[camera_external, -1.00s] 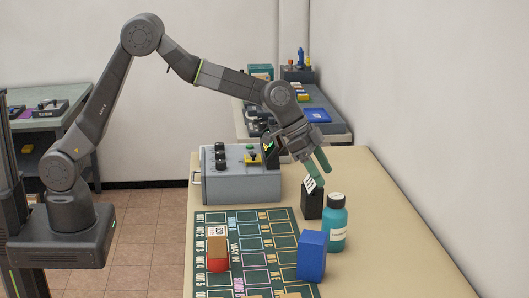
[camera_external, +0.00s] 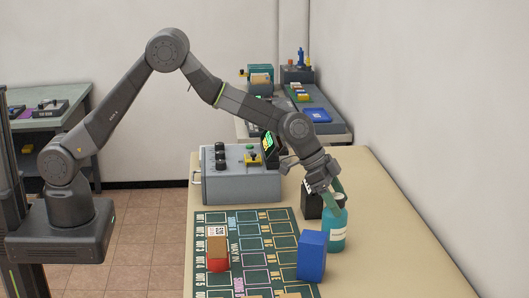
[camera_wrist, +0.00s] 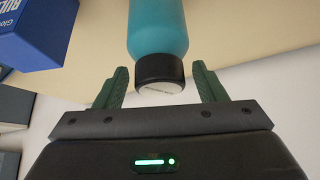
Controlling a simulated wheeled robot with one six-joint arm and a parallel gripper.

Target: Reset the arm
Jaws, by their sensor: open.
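My gripper (camera_external: 334,196) is at the end of my arm, over the right part of the table, at the top of a teal bottle (camera_external: 336,232) with a black cap. In the wrist view my gripper (camera_wrist: 160,85) has its two green fingers spread apart, with the black cap (camera_wrist: 160,72) of the teal bottle (camera_wrist: 157,28) between or just beyond their tips. I cannot tell whether the fingers touch it. The bottle stands upright on the table.
A black box (camera_external: 311,206) stands just behind the bottle, and a blue box (camera_external: 312,256) stands in front. A green grid mat (camera_external: 240,270) carries a red and brown object (camera_external: 217,255). A grey control box (camera_external: 236,180) stands farther back. The table's right side is clear.

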